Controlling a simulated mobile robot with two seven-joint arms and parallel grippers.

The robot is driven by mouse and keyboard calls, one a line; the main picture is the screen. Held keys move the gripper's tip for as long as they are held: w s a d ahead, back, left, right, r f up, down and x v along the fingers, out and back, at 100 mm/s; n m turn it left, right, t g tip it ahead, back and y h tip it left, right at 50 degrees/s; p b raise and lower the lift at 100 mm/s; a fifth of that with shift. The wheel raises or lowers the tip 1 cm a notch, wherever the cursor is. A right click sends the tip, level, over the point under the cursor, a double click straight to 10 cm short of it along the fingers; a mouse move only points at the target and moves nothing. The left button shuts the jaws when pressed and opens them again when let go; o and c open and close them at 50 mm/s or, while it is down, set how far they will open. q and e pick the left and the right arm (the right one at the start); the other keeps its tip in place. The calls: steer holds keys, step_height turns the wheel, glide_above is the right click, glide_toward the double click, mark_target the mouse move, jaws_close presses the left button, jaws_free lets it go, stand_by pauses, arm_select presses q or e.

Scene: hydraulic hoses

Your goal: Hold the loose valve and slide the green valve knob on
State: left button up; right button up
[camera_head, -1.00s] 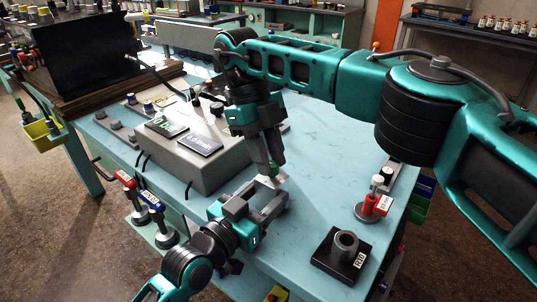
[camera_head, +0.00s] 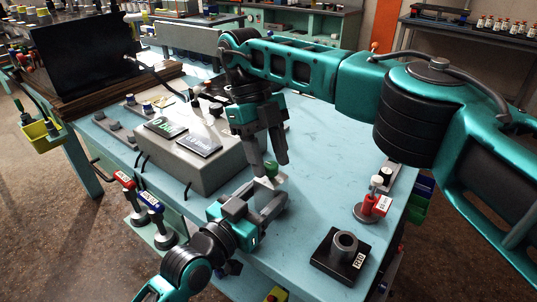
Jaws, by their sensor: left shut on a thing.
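My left gripper (camera_head: 272,190) reaches up from the lower left and is shut on the loose valve, a small pale part (camera_head: 271,182) mostly hidden between its fingers. The green valve knob (camera_head: 271,169) sits at the top of the valve, just above the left fingertips. I cannot tell how far it is seated. My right gripper (camera_head: 269,163) points down from above with its fingers spread. Its fingertips are either side of the knob or just above it, and it holds nothing.
A grey box (camera_head: 190,165) with label plates stands left of the grippers. A black block with a grey ring (camera_head: 341,256) and a red-tagged valve (camera_head: 371,206) stand at the right front.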

mark_target(269, 162)
steer(key=shift+o, duration=0.5)
steer(key=shift+r, duration=0.1)
step_height(269, 162, up, 10)
stand_by(0.4)
arm_select(q)
steer(key=o, duration=1.4)
steer(key=shift+s, duration=0.1)
